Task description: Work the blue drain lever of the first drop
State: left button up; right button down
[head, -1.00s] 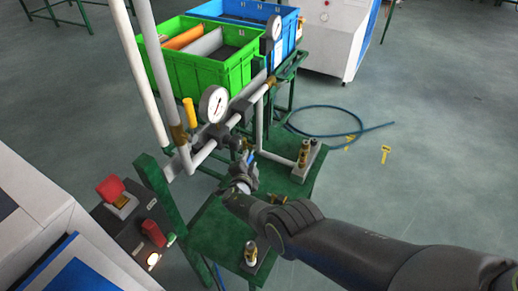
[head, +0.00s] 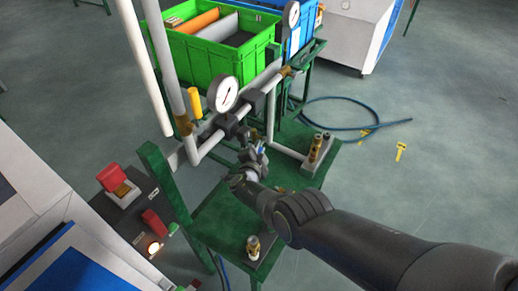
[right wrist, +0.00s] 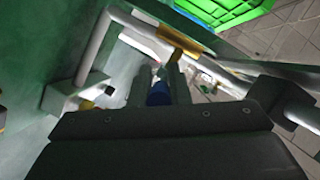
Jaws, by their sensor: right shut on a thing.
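The blue drain lever (head: 261,149) shows as a small blue piece at my right gripper (head: 254,157) in the head view, below the pipe run. In the right wrist view, the blue lever (right wrist: 158,94) lies between the two fingers of my right gripper (right wrist: 160,85), which is shut on it. The gripper and pipework hide most of the lever and its valve. The grey pipe (head: 207,146) runs diagonally above, with a white-faced gauge (head: 225,93) on it. My left gripper is not in view.
A green stand plate (head: 217,223) lies below, with brass fittings (head: 253,247) on it. A control box with a red switch (head: 116,178) stands at the left. A green crate (head: 210,70) is behind the pipes. Open floor lies at the right.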

jog(key=shift+f+b, duration=0.3)
jog(key=shift+b, duration=0.25)
jog(key=t+b, duration=0.1)
jog(key=b, duration=0.2)
jog(key=shift+f+t, duration=0.3)
jog(key=shift+f, duration=0.05)
jog(key=shift+w+d+r+n+t+h+b, duration=0.1)
jog(key=shift+n+t+h+b, duration=0.3)
jog(key=shift+b, duration=0.35)
jog(key=shift+r, duration=0.1)
jog(key=c, duration=1.4)
grip_release()
jog(key=shift+o, duration=0.2)
